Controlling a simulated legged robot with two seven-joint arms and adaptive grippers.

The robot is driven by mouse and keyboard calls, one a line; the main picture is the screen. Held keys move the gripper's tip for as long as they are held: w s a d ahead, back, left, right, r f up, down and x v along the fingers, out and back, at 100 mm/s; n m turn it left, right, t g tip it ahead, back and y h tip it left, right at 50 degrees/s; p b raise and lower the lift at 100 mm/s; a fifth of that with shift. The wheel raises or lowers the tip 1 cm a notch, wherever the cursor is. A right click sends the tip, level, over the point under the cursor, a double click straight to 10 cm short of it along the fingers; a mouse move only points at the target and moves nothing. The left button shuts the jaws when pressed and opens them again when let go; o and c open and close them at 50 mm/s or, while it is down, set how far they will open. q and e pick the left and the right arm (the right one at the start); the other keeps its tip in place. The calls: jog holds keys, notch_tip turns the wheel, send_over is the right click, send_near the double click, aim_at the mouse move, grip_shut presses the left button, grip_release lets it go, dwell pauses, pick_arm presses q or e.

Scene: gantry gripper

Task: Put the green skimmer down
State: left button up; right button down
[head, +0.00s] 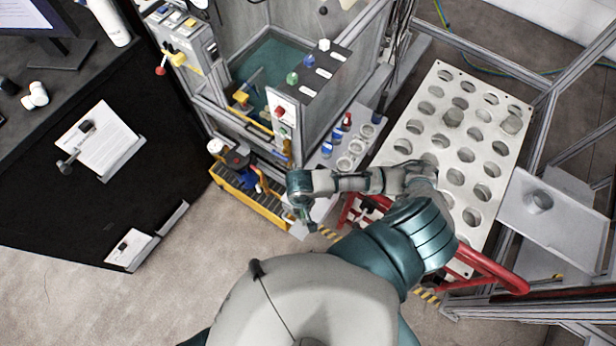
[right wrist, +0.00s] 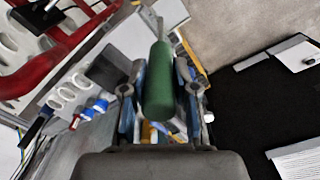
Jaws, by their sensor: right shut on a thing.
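The green skimmer (right wrist: 158,88) shows in the right wrist view as a thick green handle with a thin grey part beyond its far end. My right gripper (right wrist: 161,95) is shut on the handle, with one finger on each side. In the head view my right gripper (head: 304,218) hangs at the end of the arm, just right of the yellow bin (head: 262,205). I cannot make out the skimmer clearly there. The skimmer's far end is not clear in the wrist view. My left gripper is out of view.
A grey ledge with white ring holders (head: 345,163) and blue bottles (head: 326,149) lies right of the tank (head: 270,65). A perforated white table (head: 455,150) and red tubing (head: 490,268) stand further right. A black-draped table (head: 60,210) is at left, with open floor in front.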

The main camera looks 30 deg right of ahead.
jog(key=w+d+f, duration=0.5)
jog(key=w+d, duration=0.2)
jog(key=w, duration=0.5)
jog(key=shift+w+d+p, duration=0.2)
jog(key=shift+d+p, duration=0.1)
jog(key=shift+p, duration=0.1)
jog(key=c, duration=0.9)
grip_release()
jog(key=shift+a, duration=0.1)
notch_tip(320, 180, up, 12)
jog(key=shift+a+r, duration=0.1)
